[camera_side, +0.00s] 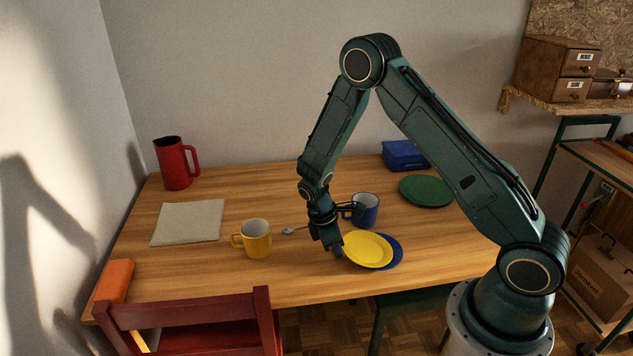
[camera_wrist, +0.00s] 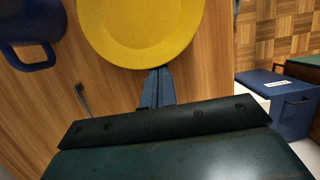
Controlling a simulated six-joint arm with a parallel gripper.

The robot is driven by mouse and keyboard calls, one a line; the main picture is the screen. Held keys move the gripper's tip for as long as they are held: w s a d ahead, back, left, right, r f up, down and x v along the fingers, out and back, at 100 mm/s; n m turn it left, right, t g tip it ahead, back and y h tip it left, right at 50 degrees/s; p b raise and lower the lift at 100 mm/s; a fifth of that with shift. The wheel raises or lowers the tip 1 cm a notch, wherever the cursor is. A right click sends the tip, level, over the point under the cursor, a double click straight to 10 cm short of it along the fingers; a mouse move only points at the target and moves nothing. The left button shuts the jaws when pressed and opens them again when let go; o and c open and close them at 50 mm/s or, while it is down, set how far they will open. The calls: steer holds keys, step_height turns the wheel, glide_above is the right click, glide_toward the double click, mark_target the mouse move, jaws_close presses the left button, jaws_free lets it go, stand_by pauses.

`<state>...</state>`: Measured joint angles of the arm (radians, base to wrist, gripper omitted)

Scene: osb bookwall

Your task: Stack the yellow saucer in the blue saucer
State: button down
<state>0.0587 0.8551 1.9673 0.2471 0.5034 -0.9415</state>
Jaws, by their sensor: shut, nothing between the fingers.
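The yellow saucer (camera_side: 366,247) lies on the blue saucer (camera_side: 395,254) near the front of the table. A crescent of blue shows at its right side; the rest of the blue saucer is hidden under it. In the wrist view the yellow saucer (camera_wrist: 140,30) fills the top middle and no blue saucer shows. My gripper (camera_side: 338,251) is low at the left edge of the yellow saucer, fingers down. Its fingers (camera_wrist: 156,88) are together and empty, close to the yellow rim; I cannot tell whether they touch it.
A blue mug (camera_side: 366,210) stands just behind my gripper. A spoon (camera_side: 292,230) and a yellow mug (camera_side: 258,240) are to the left. A green plate (camera_side: 427,191) and blue box (camera_side: 405,155) lie at the back right. A red chair (camera_side: 190,310) stands at the front left.

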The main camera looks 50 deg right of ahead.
mark_target(352, 252)
steer(key=shift+s+d, duration=1.35)
steer(key=shift+w, duration=0.1)
steer(key=shift+w+a, duration=0.6)
steer(key=shift+a, duration=0.05)
steer(key=shift+w+a, duration=0.75)
steer(key=shift+a, duration=0.05)
steer(key=v, duration=1)
steer(key=shift+d, duration=0.1)
